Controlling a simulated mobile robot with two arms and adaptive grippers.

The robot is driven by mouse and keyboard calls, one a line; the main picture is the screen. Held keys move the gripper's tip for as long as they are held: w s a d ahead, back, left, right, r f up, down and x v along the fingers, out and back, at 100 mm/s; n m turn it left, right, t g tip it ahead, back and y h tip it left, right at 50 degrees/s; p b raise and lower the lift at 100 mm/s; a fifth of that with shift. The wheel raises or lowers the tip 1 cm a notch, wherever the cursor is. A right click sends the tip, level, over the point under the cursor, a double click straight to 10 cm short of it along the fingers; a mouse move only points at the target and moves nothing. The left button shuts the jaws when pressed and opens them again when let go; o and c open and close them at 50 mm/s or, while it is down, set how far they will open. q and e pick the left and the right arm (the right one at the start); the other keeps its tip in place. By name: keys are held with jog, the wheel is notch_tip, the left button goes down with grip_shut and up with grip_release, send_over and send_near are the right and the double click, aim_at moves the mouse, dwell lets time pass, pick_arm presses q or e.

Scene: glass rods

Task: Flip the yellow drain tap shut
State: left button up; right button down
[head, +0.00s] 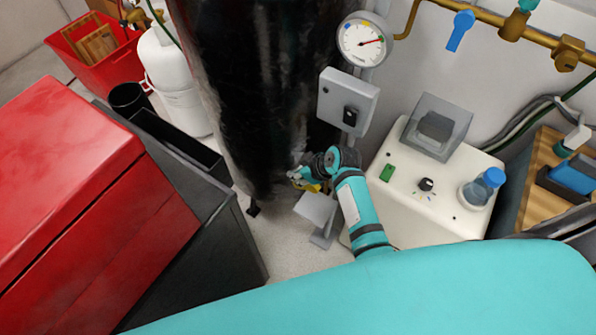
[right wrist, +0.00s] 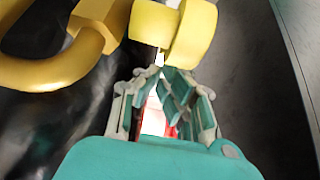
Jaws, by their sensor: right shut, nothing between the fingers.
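The yellow drain tap (head: 313,187) is low on the dark cylindrical tank, partly hidden by my right gripper (head: 298,177) in the head view. In the right wrist view a rounded yellow part of the tap (right wrist: 178,32) is just beyond the fingertips, and a curved yellow spout-like piece is at upper left. My right gripper (right wrist: 160,70) is shut and empty, its fingertips converging just below the rounded yellow part. I cannot tell whether they touch it. The tap's lever position is unclear. My left gripper is not in view.
The dark tank (head: 245,80) stands close behind the gripper. A grey switch box (head: 347,101) and a gauge (head: 363,42) are above. A white cabinet (head: 425,205) is at right. A red chest (head: 70,180) and dark bin are at left. A small grey step (head: 316,208) is below.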

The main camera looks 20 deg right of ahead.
jog(key=shift+w+f+g+h+p, duration=0.15)
jog(key=shift+g+h+p, duration=0.55)
jog(key=shift+p, duration=0.65)
jog(key=shift+f+g+h+p, duration=0.5)
jog(key=shift+g+p, duration=0.2)
jog(key=shift+g, duration=0.1)
jog(key=shift+f+g, duration=0.2)
jog(key=shift+g, duration=0.1)
jog(key=shift+f+g+h, duration=0.75)
jog(key=shift+g+h, duration=0.25)
jog(key=shift+s+d+f, duration=0.15)
jog(key=shift+s+f, duration=0.1)
jog(key=shift+s, duration=0.05)
jog(key=shift+s+d+f, duration=0.1)
jog(key=shift+s+f, duration=0.05)
jog(key=shift+f, duration=0.15)
jog(key=shift+r, duration=0.1)
jog(key=shift+r+p, duration=0.75)
jog(key=shift+p, duration=0.35)
